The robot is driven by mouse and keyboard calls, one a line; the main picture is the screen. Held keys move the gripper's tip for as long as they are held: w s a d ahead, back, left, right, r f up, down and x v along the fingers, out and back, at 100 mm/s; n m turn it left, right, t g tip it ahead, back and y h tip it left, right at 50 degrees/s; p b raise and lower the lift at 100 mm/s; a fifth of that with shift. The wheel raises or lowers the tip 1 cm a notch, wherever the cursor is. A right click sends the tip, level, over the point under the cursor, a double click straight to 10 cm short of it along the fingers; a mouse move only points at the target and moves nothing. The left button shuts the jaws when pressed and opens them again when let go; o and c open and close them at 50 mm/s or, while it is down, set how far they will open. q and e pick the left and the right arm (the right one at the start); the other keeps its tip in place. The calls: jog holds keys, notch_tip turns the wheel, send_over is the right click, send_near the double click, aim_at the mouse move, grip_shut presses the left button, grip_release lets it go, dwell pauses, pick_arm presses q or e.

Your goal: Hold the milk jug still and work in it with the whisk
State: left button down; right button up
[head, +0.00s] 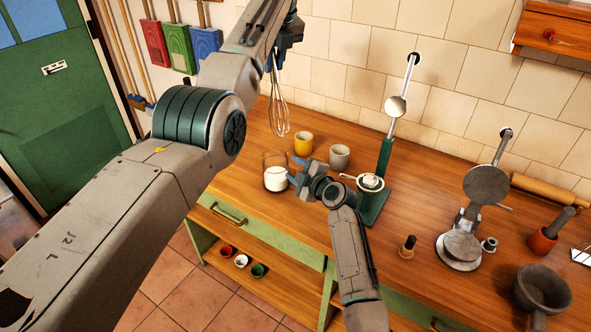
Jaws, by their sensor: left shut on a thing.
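The milk jug (276,182) is a clear glass vessel with white milk in its lower part. It stands upright on the wooden counter. My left gripper (273,60) is high above the counter, shut on the whisk (279,112). The wire whisk hangs down, its loops above the counter and apart from the jug in the picture; its handle is mostly hidden by the gripper. My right gripper (294,172) is just right of the jug, its two blue fingers spread apart and pointing at the jug's side. Whether a finger touches the glass is unclear.
A yellow cup (303,144) and a grey cup (339,157) stand behind the jug. A green lever press (385,165) stands close right of my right gripper, with a metal press (460,245) and a mortar (541,288) farther right. The counter's front edge is close to the jug.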

jog(key=shift+a, duration=0.1)
grip_shut()
dwell(1.1)
pick_arm(q)
jog(key=shift+w+a+f+m+h, duration=0.25)
jog(key=shift+w+m+h, duration=0.1)
jog(key=shift+m, duration=0.55)
jog(key=m, duration=0.1)
jog(key=w+m, duration=0.1)
jog(key=f+m+h, duration=0.1)
jog(key=shift+w+a, duration=0.2)
jog(key=shift+a, duration=0.05)
